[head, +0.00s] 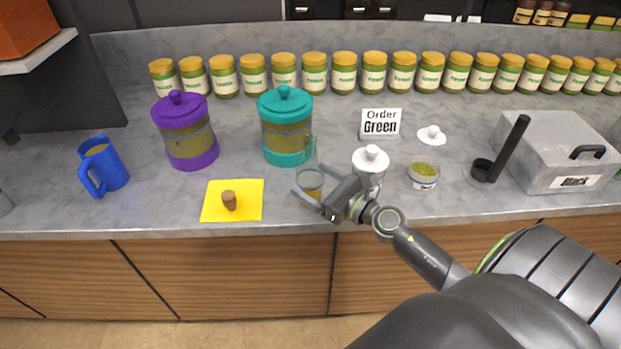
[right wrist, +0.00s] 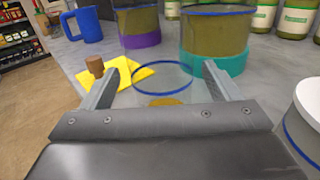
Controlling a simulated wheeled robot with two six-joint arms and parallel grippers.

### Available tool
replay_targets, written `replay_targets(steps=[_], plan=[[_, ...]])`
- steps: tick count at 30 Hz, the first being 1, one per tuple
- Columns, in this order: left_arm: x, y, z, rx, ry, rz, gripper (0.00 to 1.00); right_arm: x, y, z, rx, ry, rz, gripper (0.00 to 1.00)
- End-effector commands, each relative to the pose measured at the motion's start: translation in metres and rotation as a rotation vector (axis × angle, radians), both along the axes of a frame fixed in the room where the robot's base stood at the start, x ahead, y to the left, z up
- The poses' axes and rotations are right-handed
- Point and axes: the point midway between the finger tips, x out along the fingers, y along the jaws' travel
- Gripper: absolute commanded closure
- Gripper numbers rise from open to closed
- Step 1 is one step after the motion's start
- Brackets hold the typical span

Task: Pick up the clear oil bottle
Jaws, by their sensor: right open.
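The clear oil bottle (head: 311,184) stands on the grey counter just in front of the teal-lidded jar. It is transparent, with a little amber oil low inside. My right gripper (head: 304,181) is open, with one finger on each side of the bottle. In the right wrist view, the bottle's amber oil (right wrist: 165,101) and a blue ring show between the two spread fingers (right wrist: 161,72). I cannot tell whether either finger touches the glass. My left gripper is in neither view.
A cork (head: 229,201) stands on a yellow cloth (head: 250,205) left of the bottle. The teal jar (head: 285,133) is close behind. A white-lidded container (head: 370,159) and a small open jar (head: 423,175) are to the right. A blue mug (head: 106,163) stands far left.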

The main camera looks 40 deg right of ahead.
Motion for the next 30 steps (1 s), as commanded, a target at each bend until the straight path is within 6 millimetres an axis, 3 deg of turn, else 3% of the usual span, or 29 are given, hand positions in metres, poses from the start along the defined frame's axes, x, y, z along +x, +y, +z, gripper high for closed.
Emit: replay_targets(steps=[7,16,27,30], plan=[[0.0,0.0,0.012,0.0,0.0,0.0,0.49,0.033,0.008,0.002,0.002,-0.001,-0.001,0.17],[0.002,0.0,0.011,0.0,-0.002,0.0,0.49,0.037,0.009,0.0,-0.001,-0.001,-0.001,0.17],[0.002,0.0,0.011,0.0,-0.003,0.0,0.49,0.036,0.009,0.0,-0.001,-0.001,-0.001,0.65],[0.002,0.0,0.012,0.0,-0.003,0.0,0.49,0.037,0.009,0.001,0.0,-0.003,0.0,0.74]])
